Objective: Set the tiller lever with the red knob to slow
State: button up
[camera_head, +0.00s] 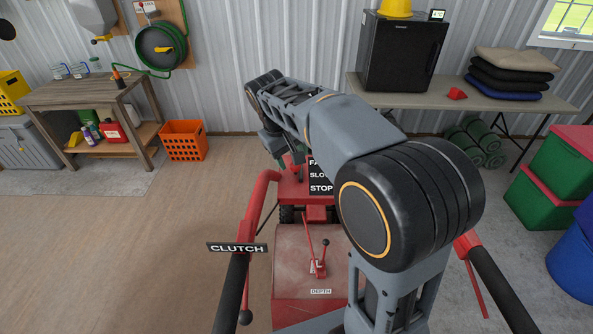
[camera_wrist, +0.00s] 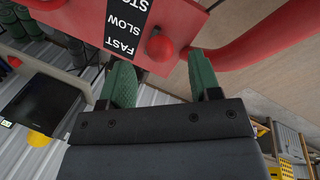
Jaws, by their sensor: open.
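The red tiller (camera_head: 290,245) stands in front of me, with a black FAST, SLOW, STOP label (camera_head: 321,188) on its upper panel, partly hidden by my arm. The label shows upside down in the wrist view (camera_wrist: 126,25). The round red knob (camera_wrist: 160,47) sits beside the label, level with FAST or between FAST and SLOW; I cannot tell exactly. My gripper (camera_wrist: 163,72) is open and empty. Its green fingers point at the knob, which lies between their lines just past the tips, apparently untouched.
The tiller's red handlebar tubes (camera_head: 259,195) flank the panel. A CLUTCH sign (camera_head: 237,248) and a lower DEPTH lever (camera_head: 321,268) are nearer me. A workbench (camera_head: 95,92), an orange crate (camera_head: 184,140) and a table with a black fridge (camera_head: 402,52) stand behind. Open floor lies left.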

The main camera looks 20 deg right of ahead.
aim_at(297, 170)
jog(key=x, duration=0.6)
jog(key=shift+f, duration=0.2)
jog(key=shift+c, duration=0.4)
grip_shut()
